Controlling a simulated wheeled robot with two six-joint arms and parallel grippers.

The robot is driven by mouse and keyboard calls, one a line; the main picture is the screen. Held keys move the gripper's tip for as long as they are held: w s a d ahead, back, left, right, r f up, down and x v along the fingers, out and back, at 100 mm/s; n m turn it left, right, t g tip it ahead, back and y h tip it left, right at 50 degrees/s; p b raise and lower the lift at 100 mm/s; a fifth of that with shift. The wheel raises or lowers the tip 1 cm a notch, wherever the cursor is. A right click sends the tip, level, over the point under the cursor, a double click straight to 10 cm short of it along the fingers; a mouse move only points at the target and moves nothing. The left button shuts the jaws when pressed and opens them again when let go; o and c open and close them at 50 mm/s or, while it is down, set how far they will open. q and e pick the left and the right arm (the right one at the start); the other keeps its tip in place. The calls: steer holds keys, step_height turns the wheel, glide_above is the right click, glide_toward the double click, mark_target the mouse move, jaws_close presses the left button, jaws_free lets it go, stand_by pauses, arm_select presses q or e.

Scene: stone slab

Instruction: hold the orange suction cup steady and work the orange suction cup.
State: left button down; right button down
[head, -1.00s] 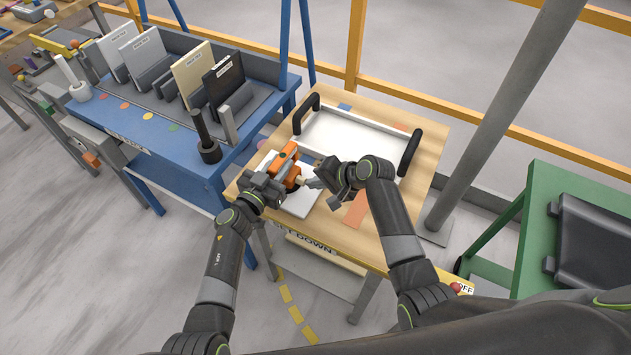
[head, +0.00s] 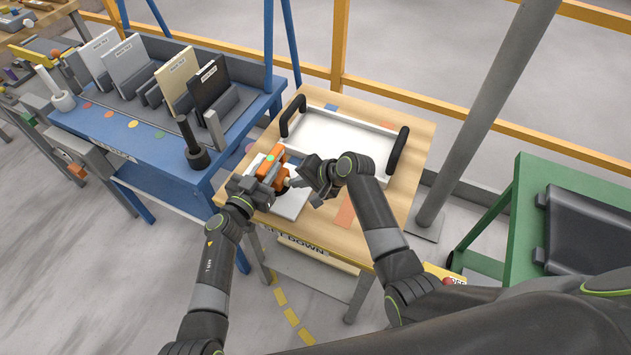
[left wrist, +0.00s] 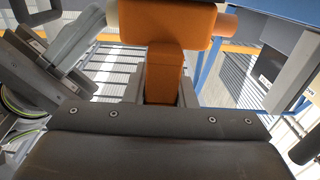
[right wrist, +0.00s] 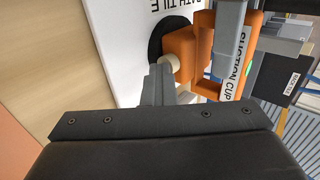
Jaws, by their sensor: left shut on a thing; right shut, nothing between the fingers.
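The orange suction cup (head: 270,166) stands on a white bath tile (head: 292,204) on the wooden table. In the right wrist view, the suction cup (right wrist: 180,52) shows its black pad against the tile, a pale knob (right wrist: 169,63) and a label reading SUCTION CUP. My left gripper (head: 262,182) is shut on its orange handle, which also shows in the left wrist view (left wrist: 163,75). My right gripper (head: 296,182) is shut and empty, its fingertips (right wrist: 163,75) at the pale knob. I cannot tell whether they touch it.
A white tray (head: 340,138) with black handles lies behind on the wooden table (head: 412,150). A blue rack table (head: 160,150) with upright tiles stands at the left. A grey post (head: 470,140) and a green cart (head: 530,190) are at the right.

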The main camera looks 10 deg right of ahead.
steer(key=d, duration=0.1)
steer(key=s+d, duration=0.2)
steer(key=shift+s+d+r, duration=0.2)
steer(key=shift+d+r, duration=0.05)
steer(key=v, duration=0.9)
steer(key=shift+s+d+r, duration=0.1)
stand_by(0.4)
arm_select(q)
steer(key=c, duration=1.1)
jaws_free()
steer(key=shift+s, duration=0.1)
steer(key=v, duration=1.1)
steer(key=shift+s+a, duration=0.25)
steer(key=shift+s, duration=0.05)
